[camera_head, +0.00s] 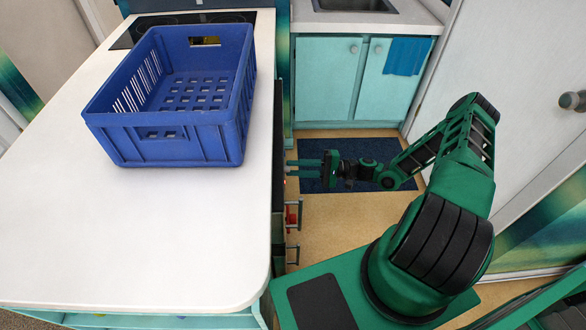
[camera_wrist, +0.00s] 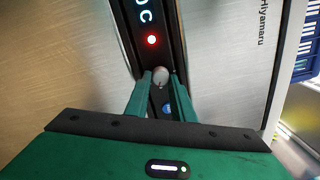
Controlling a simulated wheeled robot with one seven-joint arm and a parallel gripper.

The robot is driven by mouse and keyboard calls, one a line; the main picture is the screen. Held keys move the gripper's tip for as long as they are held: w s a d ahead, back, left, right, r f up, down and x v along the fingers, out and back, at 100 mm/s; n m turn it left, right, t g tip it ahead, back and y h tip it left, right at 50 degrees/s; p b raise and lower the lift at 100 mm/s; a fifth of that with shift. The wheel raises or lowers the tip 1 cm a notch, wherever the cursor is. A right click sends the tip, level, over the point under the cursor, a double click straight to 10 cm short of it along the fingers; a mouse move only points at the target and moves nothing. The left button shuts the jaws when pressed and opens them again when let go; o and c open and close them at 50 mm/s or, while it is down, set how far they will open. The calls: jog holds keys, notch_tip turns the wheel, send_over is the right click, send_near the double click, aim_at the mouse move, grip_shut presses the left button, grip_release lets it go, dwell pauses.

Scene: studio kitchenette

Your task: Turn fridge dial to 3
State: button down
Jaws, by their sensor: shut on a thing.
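In the wrist view, a small round grey dial (camera_wrist: 160,75) sits on a dark vertical strip (camera_wrist: 127,30) on a brushed-metal front, which looks like the fridge. My gripper (camera_wrist: 161,77) has its two green fingers on either side of the dial, shut on it. The dial's pointer and number marks cannot be made out. A lit red dot (camera_wrist: 151,40) and pale lit characters show above the dial, and a blue mark (camera_wrist: 168,108) shows between the fingers. In the head view, my gripper (camera_head: 301,168) points left at the counter's side; the dial is hidden there.
A white counter (camera_head: 190,235) fills the left, with a blue crate (camera_head: 175,148) on it. Drawer handles (camera_head: 292,215) stick out below its right edge. A dark blue mat (camera_head: 375,150) lies on the floor before teal cabinets (camera_head: 325,75). A white door (camera_head: 510,70) stands at right.

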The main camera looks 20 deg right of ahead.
jog(key=shift+s+f, duration=0.1)
jog(key=shift+f, duration=0.05)
jog(key=c, duration=1.5)
grip_release()
jog(key=shift+d, duration=0.1)
jog(key=v, duration=1)
jog(key=shift+d, duration=0.35)
jog(key=shift+s, duration=0.1)
